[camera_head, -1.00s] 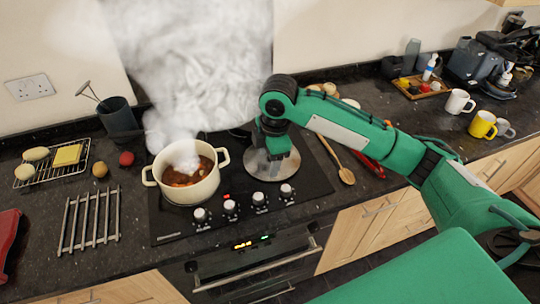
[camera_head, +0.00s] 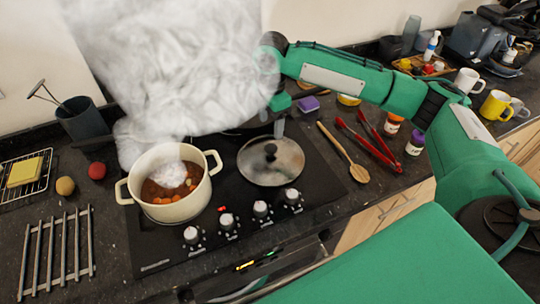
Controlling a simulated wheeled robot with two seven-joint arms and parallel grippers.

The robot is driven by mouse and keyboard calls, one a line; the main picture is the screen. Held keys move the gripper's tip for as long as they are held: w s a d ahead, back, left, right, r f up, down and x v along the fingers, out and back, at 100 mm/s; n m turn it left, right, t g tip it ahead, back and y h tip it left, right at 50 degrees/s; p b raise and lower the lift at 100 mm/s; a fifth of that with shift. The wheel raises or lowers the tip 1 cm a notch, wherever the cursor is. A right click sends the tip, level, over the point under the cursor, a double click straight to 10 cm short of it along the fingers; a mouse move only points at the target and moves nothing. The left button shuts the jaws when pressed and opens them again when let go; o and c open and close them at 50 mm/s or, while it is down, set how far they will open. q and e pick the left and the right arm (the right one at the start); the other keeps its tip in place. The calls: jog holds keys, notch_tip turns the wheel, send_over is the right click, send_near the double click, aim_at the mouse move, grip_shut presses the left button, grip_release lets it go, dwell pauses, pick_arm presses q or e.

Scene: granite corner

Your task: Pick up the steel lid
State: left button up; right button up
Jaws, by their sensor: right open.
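The steel lid (camera_head: 270,162) lies flat on the black hob, right of the pot, with its dark knob (camera_head: 270,151) upright in the middle. My right gripper (camera_head: 279,127) is behind the lid's far edge, pointing down, open and apart from the knob. Steam and my own arm partly hide it. My left gripper is not in view.
A cream pot (camera_head: 174,186) of steaming stew stands on the hob left of the lid. A wooden spoon (camera_head: 345,152), red tongs (camera_head: 370,143) and spice jars (camera_head: 415,143) lie or stand to the right. A metal trivet (camera_head: 57,252) is at left.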

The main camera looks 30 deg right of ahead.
aim_at(271, 147)
notch_tip(271, 147, down, 3)
jog(key=shift+w+r, duration=0.1)
jog(key=shift+s+f+p, duration=0.2)
jog(key=shift+f+p, duration=0.35)
jog(key=shift+f, duration=0.35)
jog(key=f, duration=0.1)
jog(key=f+p, duration=0.1)
jog(key=f, duration=0.1)
jog(key=shift+s+a+f, duration=0.1)
jog(key=shift+s+f, duration=0.1)
jog(key=shift+f, duration=0.35)
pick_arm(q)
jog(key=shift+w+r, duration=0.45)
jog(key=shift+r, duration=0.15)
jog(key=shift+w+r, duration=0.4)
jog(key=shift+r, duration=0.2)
pick_arm(e)
grip_shut()
